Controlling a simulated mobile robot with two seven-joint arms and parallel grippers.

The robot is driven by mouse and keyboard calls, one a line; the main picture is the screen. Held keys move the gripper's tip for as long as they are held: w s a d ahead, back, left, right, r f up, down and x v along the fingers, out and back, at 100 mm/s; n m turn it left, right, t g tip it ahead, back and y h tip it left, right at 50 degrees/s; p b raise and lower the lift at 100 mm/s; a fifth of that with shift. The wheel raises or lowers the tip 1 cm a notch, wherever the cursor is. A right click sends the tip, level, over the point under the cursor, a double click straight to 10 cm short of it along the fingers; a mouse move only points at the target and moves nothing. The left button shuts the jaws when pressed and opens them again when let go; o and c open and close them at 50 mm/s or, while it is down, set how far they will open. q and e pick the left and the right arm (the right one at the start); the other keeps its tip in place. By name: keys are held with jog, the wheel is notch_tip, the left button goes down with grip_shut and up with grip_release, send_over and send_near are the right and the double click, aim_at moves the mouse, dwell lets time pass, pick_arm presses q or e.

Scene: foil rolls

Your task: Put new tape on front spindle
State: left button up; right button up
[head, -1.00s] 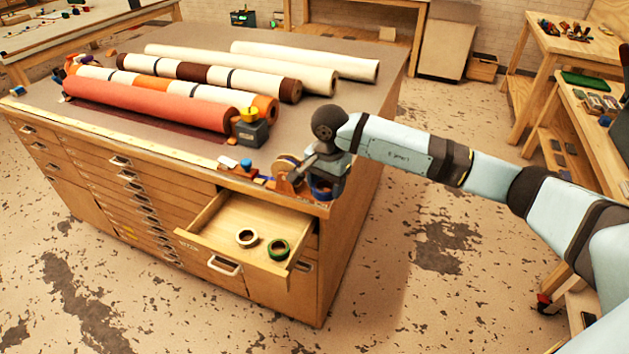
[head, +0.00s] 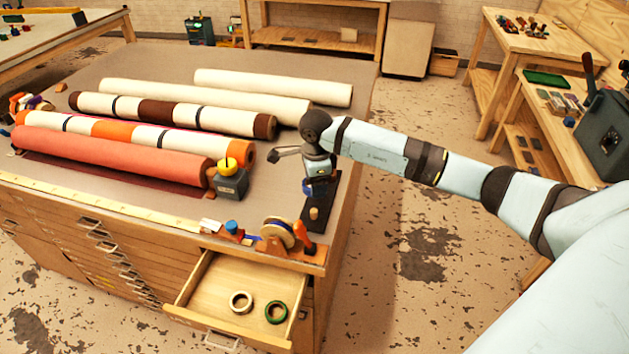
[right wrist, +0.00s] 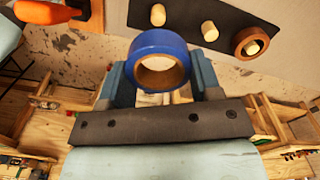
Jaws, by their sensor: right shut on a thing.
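My right gripper (head: 319,178) is shut on a blue tape roll (right wrist: 160,45), which shows between its fingers in the right wrist view and partly in the head view (head: 316,188). The gripper is over a black board (head: 307,224) with wooden pegs, on the right side of the cabinet top. The front peg (head: 314,213) is bare and stands just below the roll in the head view. In the right wrist view the front peg (right wrist: 158,15) and middle peg (right wrist: 209,31) are bare. A brown ring (right wrist: 241,39) is around the third peg. My left gripper is out of view.
A tape dispenser (head: 277,234) with an orange handle (head: 305,240) stands at the front edge. An open drawer (head: 205,296) below holds a white roll (head: 241,302) and a green roll (head: 276,312). Long rolls (head: 110,152) and a grey weight (head: 230,184) lie to the left.

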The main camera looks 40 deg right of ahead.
jog(key=shift+s+f+b, duration=0.15)
jog(key=shift+f+b, duration=0.25)
jog(key=shift+f, duration=0.65)
jog(key=shift+f+b, duration=0.4)
jog(key=shift+f, duration=0.45)
pick_arm(q)
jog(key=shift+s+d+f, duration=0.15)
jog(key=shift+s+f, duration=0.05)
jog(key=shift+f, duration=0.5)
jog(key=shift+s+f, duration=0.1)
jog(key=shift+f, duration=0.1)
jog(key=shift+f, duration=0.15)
jog(key=shift+b, duration=0.3)
